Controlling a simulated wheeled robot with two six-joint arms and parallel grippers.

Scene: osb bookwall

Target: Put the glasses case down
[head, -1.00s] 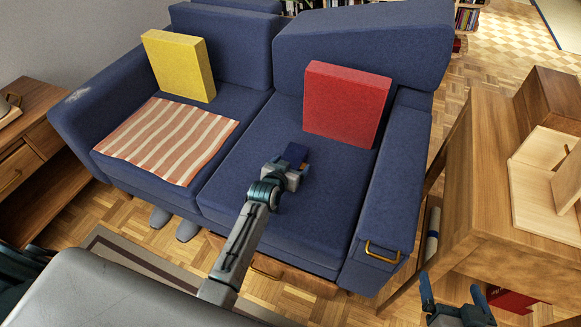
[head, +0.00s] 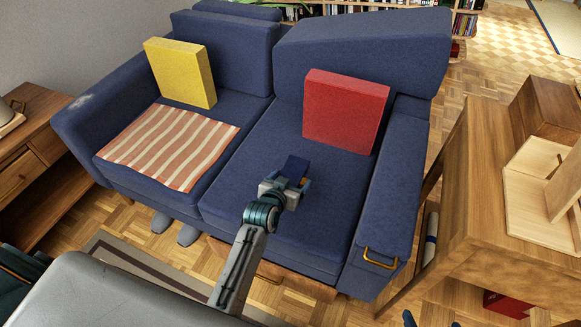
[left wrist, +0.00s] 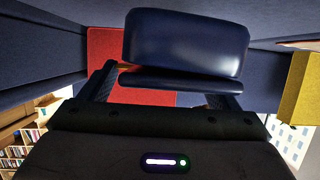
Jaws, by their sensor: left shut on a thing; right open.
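The dark blue glasses case (head: 296,168) is held in my left gripper (head: 292,183), over the right seat of the blue sofa (head: 265,155). In the left wrist view the case (left wrist: 187,42) looks smooth and lies between the two fingers (left wrist: 170,88), which are shut on it. I cannot tell whether the case touches the seat. Only the fingertips of my right gripper (head: 430,321) show at the bottom edge of the head view, set apart, with nothing seen between them.
A red cushion (head: 345,111) leans on the backrest behind the case. A yellow cushion (head: 180,73) and a striped cloth (head: 169,146) are on the left seat. The right seat around the case is clear. A wooden desk (head: 480,220) stands at right.

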